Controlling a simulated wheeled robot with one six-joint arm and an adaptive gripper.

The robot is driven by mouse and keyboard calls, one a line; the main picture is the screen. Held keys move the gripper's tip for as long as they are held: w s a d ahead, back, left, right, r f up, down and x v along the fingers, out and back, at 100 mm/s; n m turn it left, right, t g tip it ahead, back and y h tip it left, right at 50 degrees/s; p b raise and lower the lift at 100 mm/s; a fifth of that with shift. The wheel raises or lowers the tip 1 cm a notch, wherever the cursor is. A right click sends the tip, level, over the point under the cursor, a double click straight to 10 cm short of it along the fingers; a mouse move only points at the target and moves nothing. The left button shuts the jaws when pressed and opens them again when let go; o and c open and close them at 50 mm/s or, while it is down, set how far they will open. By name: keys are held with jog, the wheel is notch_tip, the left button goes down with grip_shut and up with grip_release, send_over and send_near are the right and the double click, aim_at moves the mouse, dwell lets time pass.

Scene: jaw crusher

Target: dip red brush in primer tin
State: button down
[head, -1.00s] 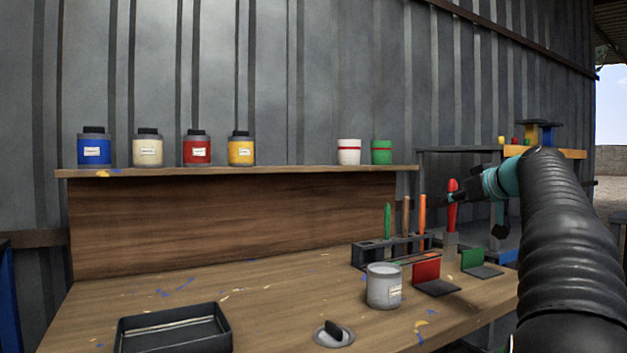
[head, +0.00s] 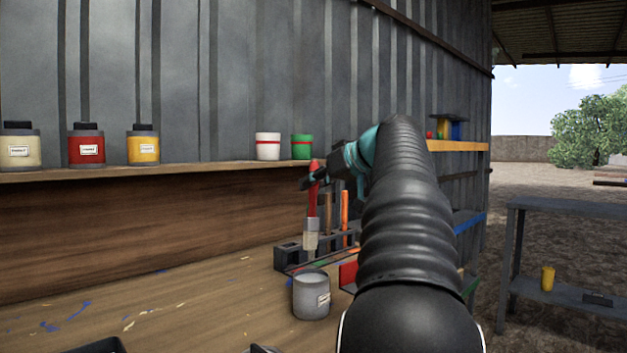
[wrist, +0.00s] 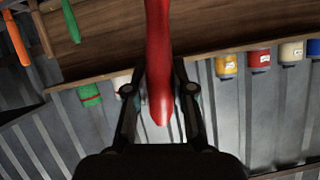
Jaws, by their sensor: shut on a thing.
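The red brush (head: 312,205) hangs bristles down, roughly upright, with a red handle and pale bristles. My gripper (head: 312,178) is shut on its handle; the red handle (wrist: 158,60) also shows between the fingers in the wrist view. The primer tin (head: 311,297) is a grey open tin with a white label, standing on the workbench. The brush is above and behind the tin in the head view, apart from it. The bristle end is out of sight in the wrist view.
A brush rack (head: 290,255) stands behind the tin, with an orange-handled tool (head: 345,212) in it. A red holder (head: 348,275) is right of the tin, partly hidden by my arm. Paint jars (head: 87,145) line the shelf. The bench (head: 200,300) left of the tin is mostly clear.

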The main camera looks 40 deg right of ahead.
aim_at(315, 200)
jog(key=shift+w+d+f+b, duration=0.15)
jog(key=shift+f+b, duration=0.6)
jog(key=shift+f, duration=0.4)
jog(key=shift+s+d+f+b, duration=0.1)
jog(key=shift+d+f+b, duration=0.05)
jog(key=shift+f+b, duration=0.8)
jog(key=shift+a+f+b, duration=0.15)
jog(key=shift+f+b, duration=0.7)
jog(key=shift+f, duration=0.1)
jog(key=shift+a+f+b, duration=0.15)
jog(key=shift+f+b, duration=0.65)
jog(key=shift+f, duration=0.15)
jog(key=shift+w+d+r+p, duration=0.1)
jog(key=shift+d+r+p, duration=0.1)
jog(key=shift+r+p, duration=0.8)
jog(key=shift+d+r+p, duration=0.15)
jog(key=shift+r+p, duration=0.8)
jog(key=shift+r+p, duration=1.7)
jog(key=shift+r, duration=0.85)
